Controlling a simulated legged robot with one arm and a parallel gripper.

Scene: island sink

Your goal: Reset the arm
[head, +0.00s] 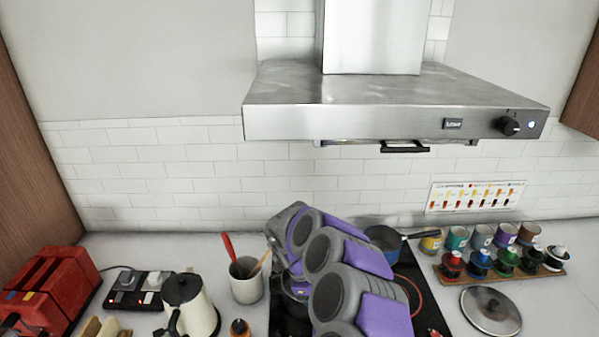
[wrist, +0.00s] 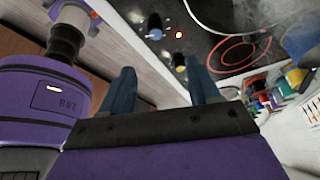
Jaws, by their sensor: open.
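My gripper (wrist: 161,88) shows in the wrist view with its two dark blue fingers apart and nothing between them. Past the fingertips are the front edge of the counter and the black cooktop (wrist: 205,35), apart from the fingers. In the head view my purple and grey arm rises from the bottom middle over the cooktop (head: 405,270) and hides much of it. I cannot make out the fingers in the head view.
A range hood (head: 375,120) hangs above the arm. A blue pan (head: 383,238) stands behind it. To the left are a utensil crock (head: 247,288), a kettle (head: 190,305) and a red toaster (head: 45,290). To the right are a jar rack (head: 500,270) and a lid (head: 490,311).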

